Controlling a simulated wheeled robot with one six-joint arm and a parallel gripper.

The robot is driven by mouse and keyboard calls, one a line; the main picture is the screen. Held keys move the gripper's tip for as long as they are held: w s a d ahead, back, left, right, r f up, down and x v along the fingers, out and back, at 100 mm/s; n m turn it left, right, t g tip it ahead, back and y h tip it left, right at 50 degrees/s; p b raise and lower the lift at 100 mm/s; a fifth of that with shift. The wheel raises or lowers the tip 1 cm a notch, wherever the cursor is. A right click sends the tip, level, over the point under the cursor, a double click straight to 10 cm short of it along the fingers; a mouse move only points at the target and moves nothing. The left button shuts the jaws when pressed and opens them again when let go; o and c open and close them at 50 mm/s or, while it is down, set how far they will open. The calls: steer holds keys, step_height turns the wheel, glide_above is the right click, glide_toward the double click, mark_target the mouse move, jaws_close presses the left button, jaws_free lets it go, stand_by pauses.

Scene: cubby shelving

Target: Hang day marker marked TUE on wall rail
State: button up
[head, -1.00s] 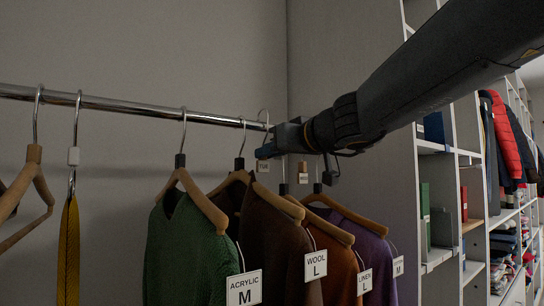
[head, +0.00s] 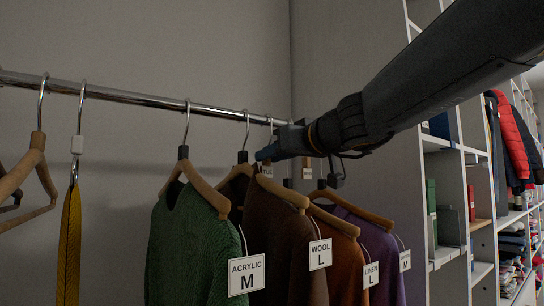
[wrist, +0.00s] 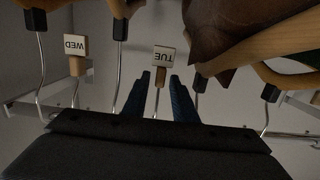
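The day marker marked TUE is a small white plate on a wooden block (wrist: 163,57) with a thin metal stem. In the wrist view it appears upside down, with its stem running between my two blue fingers. My gripper (wrist: 160,92) looks open, with a gap on each side of the stem. In the head view, my gripper (head: 262,154) is just below the chrome rail (head: 140,98), beside the TUE tag (head: 267,171). The marker's hook appears to reach the rail; its upper end is partly hidden by my gripper.
A marker marked WED (wrist: 75,45) is beside TUE; its tag is small in the head view (head: 307,173). Sweaters on wooden hangers, including a green one (head: 190,250), crowd below my gripper. A yellow item (head: 69,245) hangs left. Shelving (head: 450,190) stands right.

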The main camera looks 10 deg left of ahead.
steer(key=shift+o, duration=0.5)
steer(key=f+b+v, duration=0.1)
steer(key=b+v, duration=0.1)
steer(key=v, duration=0.5)
steer(key=shift+s+d+r, duration=0.2)
steer(key=shift+d+r, duration=0.15)
steer(key=shift+r, duration=0.2)
